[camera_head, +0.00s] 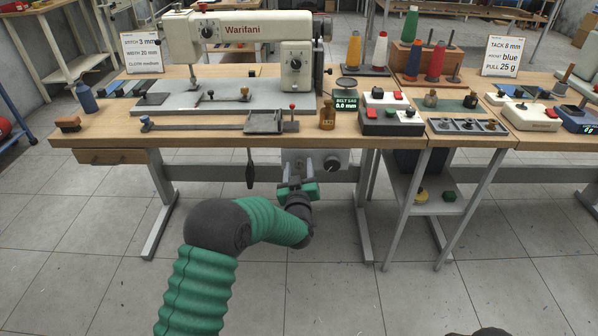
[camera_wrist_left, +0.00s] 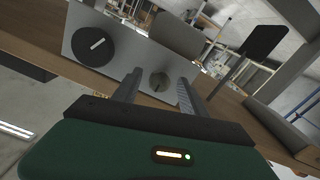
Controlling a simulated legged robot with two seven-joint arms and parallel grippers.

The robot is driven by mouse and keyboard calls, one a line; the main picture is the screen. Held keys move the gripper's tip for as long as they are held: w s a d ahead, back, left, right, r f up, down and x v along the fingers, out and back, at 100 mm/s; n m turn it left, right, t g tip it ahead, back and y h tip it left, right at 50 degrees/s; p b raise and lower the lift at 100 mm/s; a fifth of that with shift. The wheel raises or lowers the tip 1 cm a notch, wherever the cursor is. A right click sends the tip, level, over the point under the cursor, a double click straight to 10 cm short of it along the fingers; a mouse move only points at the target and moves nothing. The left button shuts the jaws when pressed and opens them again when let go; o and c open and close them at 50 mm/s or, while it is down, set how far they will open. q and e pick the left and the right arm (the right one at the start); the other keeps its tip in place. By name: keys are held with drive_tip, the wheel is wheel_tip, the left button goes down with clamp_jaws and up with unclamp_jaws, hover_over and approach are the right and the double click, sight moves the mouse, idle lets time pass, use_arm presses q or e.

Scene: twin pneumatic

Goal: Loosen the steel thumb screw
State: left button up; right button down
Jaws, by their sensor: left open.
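The steel thumb screw (camera_wrist_left: 159,83) is a small round silver head with a slot mark on the grey metal box (camera_wrist_left: 130,62). In the head view the box (camera_head: 316,158) hangs under the sewing table, and my left gripper hides the screw. My left gripper (camera_head: 299,188) is in front of the box's lower left part. In the left wrist view its two fingers (camera_wrist_left: 159,78) are open, one each side of the screw, with gaps visible. I cannot tell how far the tips reach in depth. My right gripper is not in view.
A black dial (camera_wrist_left: 93,45) with a white mark sits beside the screw on the box. A dark pedal-like lever (camera_head: 250,170) hangs left of the box. The table leg (camera_head: 363,195) stands to the right.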

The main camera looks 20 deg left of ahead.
use_arm(q)
clamp_jaws()
idle(0.4)
drive_tip(key=shift+n, duration=0.3)
drive_tip(key=n+b, duration=0.1)
drive_tip(key=n, duration=0.5)
drive_tip(key=shift+a+f+b, duration=0.1)
drive_tip(key=shift+b, duration=0.2)
drive_tip(key=n+b, duration=0.2)
drive_tip(key=n, duration=0.5)
drive_tip(key=shift+f, duration=0.1)
idle(0.4)
